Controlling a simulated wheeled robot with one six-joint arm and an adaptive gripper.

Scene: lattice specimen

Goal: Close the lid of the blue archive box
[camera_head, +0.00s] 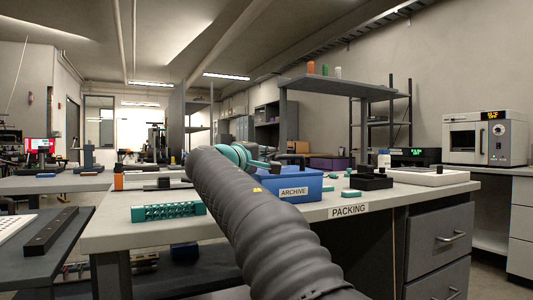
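The blue archive box (296,188) stands on the pale packing bench (345,196), with an "ARCHIVE" label on its front. My dark ribbed arm reaches up from the bottom of the view and hides the box's left part. The arm's teal and grey end sits at the box's upper left. My gripper (270,165) appears as a small dark shape over the box's top; its fingers are too small and covered to read. I cannot make out the lid or its angle.
A teal lattice block (169,212) lies on the bench left of my arm. Small teal pieces (350,194), a black tray (371,181) and a white tray (428,176) lie right of the box. A shelf (338,88) rises behind. The bench's front edge is near.

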